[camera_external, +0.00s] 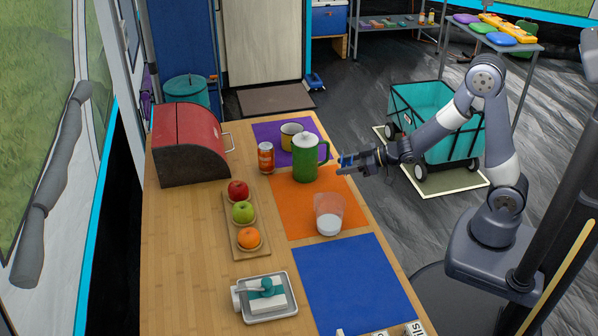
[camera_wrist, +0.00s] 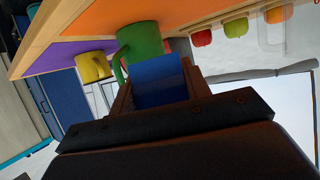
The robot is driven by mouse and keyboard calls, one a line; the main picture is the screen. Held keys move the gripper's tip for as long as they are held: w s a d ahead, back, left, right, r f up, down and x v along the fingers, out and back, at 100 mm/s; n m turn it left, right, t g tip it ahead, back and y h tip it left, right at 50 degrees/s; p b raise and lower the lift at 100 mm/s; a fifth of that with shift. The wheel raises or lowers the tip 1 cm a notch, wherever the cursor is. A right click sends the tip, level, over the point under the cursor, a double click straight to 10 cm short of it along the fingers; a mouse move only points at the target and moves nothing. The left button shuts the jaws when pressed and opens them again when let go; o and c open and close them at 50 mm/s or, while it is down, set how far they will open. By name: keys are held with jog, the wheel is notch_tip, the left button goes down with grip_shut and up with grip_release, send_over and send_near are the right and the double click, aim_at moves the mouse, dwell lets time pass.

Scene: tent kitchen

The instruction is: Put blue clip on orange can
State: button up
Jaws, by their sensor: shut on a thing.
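My gripper (camera_external: 342,165) is shut on the blue clip (camera_external: 348,159) and holds it in the air, just right of the green pitcher. In the wrist view, the blue clip (camera_wrist: 160,82) sits between the two fingers and fills the gap. The orange can (camera_external: 265,157) stands upright on the wooden table, left of the green pitcher and apart from my gripper. In the wrist view I cannot make out the can for sure; a reddish patch shows behind the green pitcher.
The green pitcher (camera_external: 306,160) stands between my gripper and the can. A yellow mug (camera_external: 291,135) is behind it on the purple mat. A clear glass (camera_external: 328,218) stands on the orange mat (camera_external: 291,220). A red bread box (camera_external: 188,135) is left of the can.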

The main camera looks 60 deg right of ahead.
jog(key=shift+s+d+f+m+h, duration=0.2)
jog(key=shift+d+m+h, duration=0.1)
jog(key=shift+d, duration=0.15)
jog(key=shift+s+d+f+m+h, duration=0.1)
jog(key=shift+s+d+m+h, duration=0.1)
jog(key=shift+d+m+h, duration=0.15)
jog(key=shift+s+d+f+m+h, duration=0.15)
jog(key=shift+s+d+h, duration=0.1)
jog(key=shift+d, duration=0.25)
jog(key=w+a+r+n+g+y+p, duration=0.25)
jog(key=w+a+r, duration=0.3)
jog(key=r, duration=0.35)
jog(key=w+a+r+n+g+y+p, duration=0.2)
jog(key=w+a+r+n+y+p, duration=0.15)
jog(key=w+r, duration=0.45)
jog(key=w+a+r+n+g+y+p, duration=0.2)
jog(key=w+a+r+n, duration=0.25)
jog(key=r, duration=0.45)
jog(key=g, duration=0.1)
send_over(265, 146)
jog(key=shift+y, duration=0.4)
notch_tip(265, 146, down, 16)
jog(key=shift+r+p, duration=0.1)
jog(key=shift+p, duration=0.3)
jog(key=shift+n, duration=0.25)
jog(key=shift+f, duration=2.55)
jog(key=shift+f, duration=0.2)
jog(key=o, duration=1)
jog(key=shift+f, duration=0.1)
jog(key=shift+c, duration=0.2)
